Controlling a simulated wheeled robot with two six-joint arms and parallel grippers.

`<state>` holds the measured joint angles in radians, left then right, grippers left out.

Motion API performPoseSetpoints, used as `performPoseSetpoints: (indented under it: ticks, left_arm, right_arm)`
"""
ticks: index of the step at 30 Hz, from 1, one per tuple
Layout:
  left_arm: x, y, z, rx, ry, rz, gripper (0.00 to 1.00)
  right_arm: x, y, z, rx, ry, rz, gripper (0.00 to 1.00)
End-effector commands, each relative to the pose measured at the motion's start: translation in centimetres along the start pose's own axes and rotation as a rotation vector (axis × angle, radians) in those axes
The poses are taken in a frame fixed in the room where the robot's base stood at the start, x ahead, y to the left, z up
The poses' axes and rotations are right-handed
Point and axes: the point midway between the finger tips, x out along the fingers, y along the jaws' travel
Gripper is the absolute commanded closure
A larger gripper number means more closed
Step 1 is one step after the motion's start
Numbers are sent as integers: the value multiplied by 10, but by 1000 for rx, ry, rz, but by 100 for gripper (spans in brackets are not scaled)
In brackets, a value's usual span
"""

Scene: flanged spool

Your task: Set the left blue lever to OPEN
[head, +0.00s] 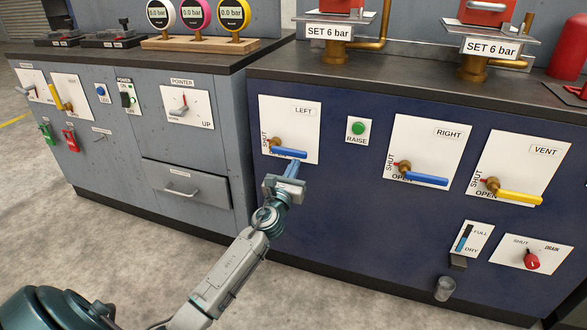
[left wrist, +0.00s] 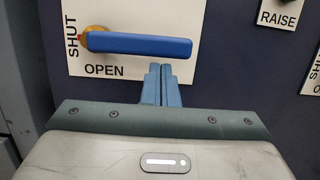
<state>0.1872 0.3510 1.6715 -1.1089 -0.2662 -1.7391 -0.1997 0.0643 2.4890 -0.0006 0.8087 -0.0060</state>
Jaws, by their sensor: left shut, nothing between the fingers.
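The left blue lever (head: 289,153) sits on a white plate labelled LEFT (head: 304,110) on the dark blue cabinet. The lever points right from its brass pivot (head: 273,143), roughly level, above the word OPEN, which shows in the left wrist view. The fingertips (left wrist: 160,70) show just under the lever; contact is unclear. My right gripper is not in view.
A green RAISE button (head: 358,128) is right of the plate. The RIGHT blue lever (head: 422,179) and yellow VENT lever (head: 518,198) are farther right. A grey cabinet with a drawer (head: 183,184) stands at left. The floor in front is clear.

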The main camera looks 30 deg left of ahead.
Motion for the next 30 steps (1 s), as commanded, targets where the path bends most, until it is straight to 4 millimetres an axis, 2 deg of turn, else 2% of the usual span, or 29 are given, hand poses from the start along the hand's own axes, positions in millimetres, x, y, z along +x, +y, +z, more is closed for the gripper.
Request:
performPoseSetpoints:
  ticks: [20, 30]
  left_arm:
    - [3, -4, 14, -132, -2, 32, 100]
    - [9, -7, 38, -372, -2, 92, 100]
  right_arm:
    - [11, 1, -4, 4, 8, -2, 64]
    - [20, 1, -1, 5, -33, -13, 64]
